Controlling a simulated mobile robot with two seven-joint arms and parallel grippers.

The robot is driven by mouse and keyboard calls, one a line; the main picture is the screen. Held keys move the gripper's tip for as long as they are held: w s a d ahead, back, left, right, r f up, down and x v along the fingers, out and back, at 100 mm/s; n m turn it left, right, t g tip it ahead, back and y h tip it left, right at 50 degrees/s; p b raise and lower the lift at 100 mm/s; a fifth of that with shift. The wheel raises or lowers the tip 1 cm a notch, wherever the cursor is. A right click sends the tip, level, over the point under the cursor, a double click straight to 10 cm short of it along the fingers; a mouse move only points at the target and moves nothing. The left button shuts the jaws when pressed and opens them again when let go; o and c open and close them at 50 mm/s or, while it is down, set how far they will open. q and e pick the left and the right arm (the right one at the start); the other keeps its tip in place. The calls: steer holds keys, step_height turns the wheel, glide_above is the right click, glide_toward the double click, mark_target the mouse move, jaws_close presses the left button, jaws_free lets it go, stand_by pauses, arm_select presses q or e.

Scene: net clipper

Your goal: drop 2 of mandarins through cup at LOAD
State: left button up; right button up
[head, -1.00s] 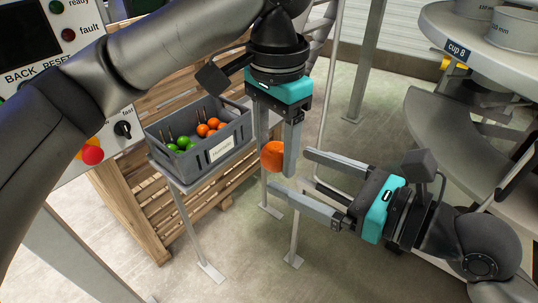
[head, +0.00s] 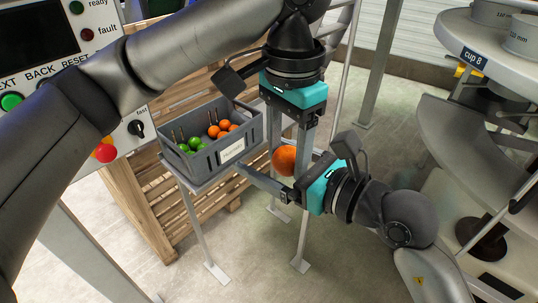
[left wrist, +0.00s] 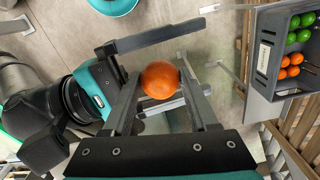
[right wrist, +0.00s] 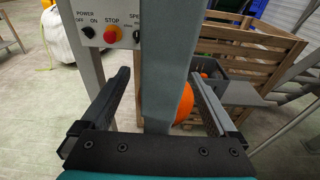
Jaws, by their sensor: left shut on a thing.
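An orange mandarin (head: 284,160) is held between the fingers of my left gripper (head: 287,155), which points down beside the crate; the mandarin also shows in the left wrist view (left wrist: 160,80). My right gripper (head: 275,170) comes in from the right with its fingers spread on either side of the mandarin and the left fingers. In the right wrist view the open right fingers (right wrist: 165,95) flank a left finger, which partly hides the mandarin (right wrist: 184,103). More mandarins (head: 222,129) lie in the grey crate (head: 205,165).
The crate stands on a thin-legged stand (head: 200,235) by a wooden pallet box (head: 140,205). A control panel (head: 60,70) is at left. A grey round machine (head: 455,150) stands at right.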

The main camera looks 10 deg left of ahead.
steer(key=shift+s+a, duration=0.1)
steer(key=shift+s, duration=0.05)
steer(key=c, duration=1.4)
arm_select(q)
steer(key=o, duration=1.4)
steer(key=shift+o, duration=0.2)
